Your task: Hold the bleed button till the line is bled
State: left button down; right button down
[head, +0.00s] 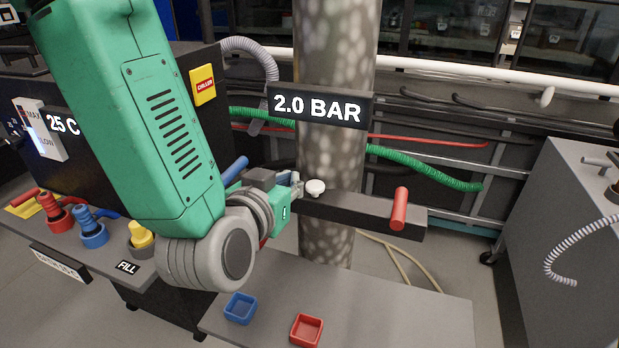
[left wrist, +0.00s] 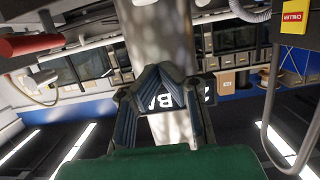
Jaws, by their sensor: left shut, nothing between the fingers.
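The white round button (head: 315,187) sits on top of a dark bar that crosses the speckled column (head: 325,235). My left gripper (head: 296,184) is shut and empty, its tips just left of the button; I cannot tell whether they touch it. A sign on the column reads 2.0 BAR (head: 320,107). In the left wrist view my shut fingers (left wrist: 160,75) point at the column, with part of the sign behind them. A pale piece at the top edge there may be the button, but it is cut off. My right gripper is not in view.
A red handle (head: 399,208) stands at the bar's right end. Below are a blue tray (head: 240,308) and a red tray (head: 306,330) on a grey table (head: 400,310). Red, blue and yellow (head: 141,236) fittings stand left. A grey cabinet (head: 570,250) is at right.

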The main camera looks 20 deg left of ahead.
pick_arm(q)
send_over(315, 188)
jog(key=f, duration=0.1)
jog(key=a+f, duration=0.1)
jog(key=shift+s+f+p, duration=0.3)
notch_tip(315, 188, down, 3)
jog(key=shift+w+r, duration=0.15)
jog(key=shift+r, duration=0.05)
jog(key=shift+d+f, duration=0.25)
jog(key=shift+f, duration=0.35)
jog(key=shift+d+f, duration=0.1)
jog(key=shift+d, duration=0.1)
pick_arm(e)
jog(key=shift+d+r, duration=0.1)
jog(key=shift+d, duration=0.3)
pick_arm(q)
jog(key=shift+a, duration=0.15)
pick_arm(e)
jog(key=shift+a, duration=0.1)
